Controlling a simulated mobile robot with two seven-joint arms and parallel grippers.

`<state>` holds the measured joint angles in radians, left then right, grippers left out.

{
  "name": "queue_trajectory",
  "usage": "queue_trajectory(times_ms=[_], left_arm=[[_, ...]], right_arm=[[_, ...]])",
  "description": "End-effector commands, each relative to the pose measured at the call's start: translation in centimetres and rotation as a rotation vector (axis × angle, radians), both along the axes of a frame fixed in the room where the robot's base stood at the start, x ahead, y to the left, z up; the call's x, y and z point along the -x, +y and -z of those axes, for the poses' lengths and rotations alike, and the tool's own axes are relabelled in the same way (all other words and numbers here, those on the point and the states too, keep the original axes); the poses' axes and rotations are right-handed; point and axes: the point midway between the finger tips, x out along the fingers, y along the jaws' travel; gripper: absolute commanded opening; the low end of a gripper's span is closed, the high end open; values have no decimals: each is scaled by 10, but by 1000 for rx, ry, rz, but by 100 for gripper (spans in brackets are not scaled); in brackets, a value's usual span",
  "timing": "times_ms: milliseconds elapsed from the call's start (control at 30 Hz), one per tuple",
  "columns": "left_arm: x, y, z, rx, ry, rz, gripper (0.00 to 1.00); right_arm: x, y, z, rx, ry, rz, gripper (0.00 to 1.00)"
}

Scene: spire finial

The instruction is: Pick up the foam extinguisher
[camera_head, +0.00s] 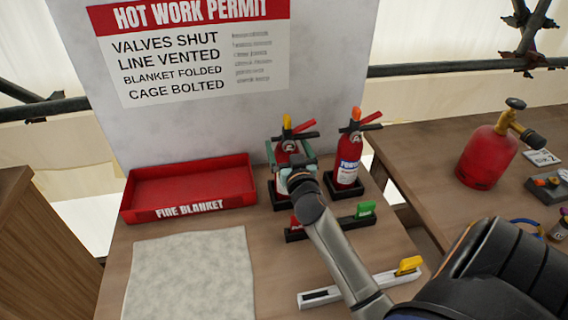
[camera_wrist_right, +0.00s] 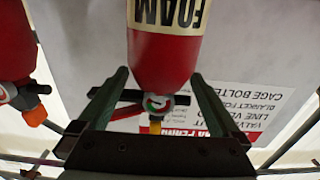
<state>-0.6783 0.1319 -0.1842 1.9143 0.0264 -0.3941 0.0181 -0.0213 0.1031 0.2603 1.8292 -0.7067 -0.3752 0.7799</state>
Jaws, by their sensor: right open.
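The foam extinguisher (camera_head: 287,148) is a red cylinder with a yellow-topped valve, upright in the left black holder on the bench. Its FOAM label (camera_wrist_right: 168,12) and round gauge (camera_wrist_right: 156,102) show upside down in the right wrist view. My right gripper (camera_head: 290,162) is at its upper part and hides much of its front. In the wrist view the green fingers (camera_wrist_right: 160,74) are open, one on each side of its upper end and neck. I cannot tell whether they touch it. My left gripper is out of view.
A second red extinguisher (camera_head: 349,160) with an orange top stands close to the right. A red fire blanket tray (camera_head: 187,205) lies left. Green-handled (camera_head: 365,210) and yellow-handled (camera_head: 409,266) valve bars lie in front. A red gas cylinder (camera_head: 487,157) stands on the right table.

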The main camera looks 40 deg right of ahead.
Motion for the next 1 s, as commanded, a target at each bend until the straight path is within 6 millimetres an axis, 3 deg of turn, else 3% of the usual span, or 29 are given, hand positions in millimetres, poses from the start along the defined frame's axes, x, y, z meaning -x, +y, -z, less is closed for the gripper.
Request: queue_trajectory(times_ms=[367, 1000], left_arm=[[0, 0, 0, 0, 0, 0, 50], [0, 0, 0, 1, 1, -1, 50]], right_arm=[[1, 0, 0, 0, 0, 2, 98], [1, 0, 0, 0, 0, 1, 26]])
